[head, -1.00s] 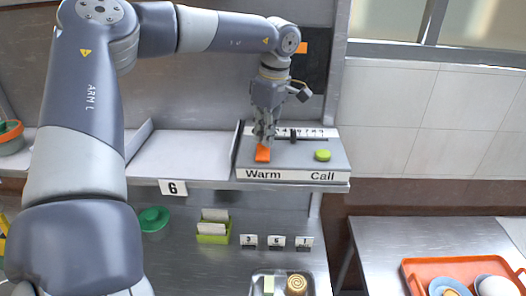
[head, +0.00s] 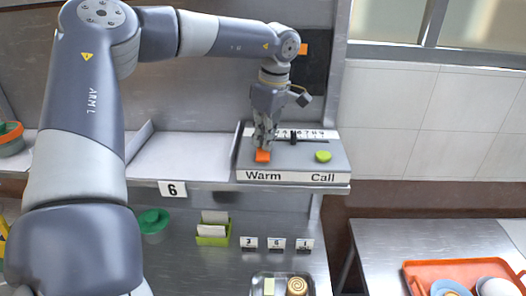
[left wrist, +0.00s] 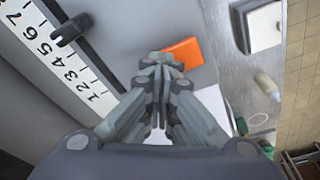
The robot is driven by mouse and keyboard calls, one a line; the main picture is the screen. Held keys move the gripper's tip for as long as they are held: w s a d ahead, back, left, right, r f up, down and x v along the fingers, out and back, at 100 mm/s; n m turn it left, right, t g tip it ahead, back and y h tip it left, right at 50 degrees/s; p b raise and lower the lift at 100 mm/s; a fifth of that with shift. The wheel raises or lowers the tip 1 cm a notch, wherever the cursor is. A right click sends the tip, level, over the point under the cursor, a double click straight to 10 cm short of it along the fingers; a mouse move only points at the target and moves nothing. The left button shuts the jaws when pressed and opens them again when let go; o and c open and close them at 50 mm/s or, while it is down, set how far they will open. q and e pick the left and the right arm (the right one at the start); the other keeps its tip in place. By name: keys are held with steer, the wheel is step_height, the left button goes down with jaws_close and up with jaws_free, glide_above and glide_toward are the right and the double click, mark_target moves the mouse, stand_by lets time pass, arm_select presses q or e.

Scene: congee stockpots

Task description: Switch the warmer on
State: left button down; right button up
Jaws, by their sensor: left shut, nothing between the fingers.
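The control panel (head: 295,160) is a grey box on the shelf, with "Warm" and "Call" labels on its front. An orange switch (head: 263,156) sits above "Warm", and a green button (head: 323,156) sits above "Call". My left gripper (head: 263,147) is shut and empty, pointing down with its fingertips at the back of the orange switch. They appear to touch it, and they hide part of it. In the left wrist view the fingertips (left wrist: 166,60) meet the edge of the orange switch (left wrist: 186,51). My right gripper is not in view.
A number scale (head: 318,134) with a black slider (head: 293,137) runs along the panel's back. An orange tray (head: 412,275) with dishes stands at right.

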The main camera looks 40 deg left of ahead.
arm_select(q)
steer(key=shift+w+r+p, duration=0.1)
steer(key=shift+r+p, duration=0.4)
steer(key=shift+r, duration=0.25)
steer(key=shift+r+p, duration=1.9)
steer(key=shift+r, duration=0.75)
steer(key=shift+f, duration=0.1)
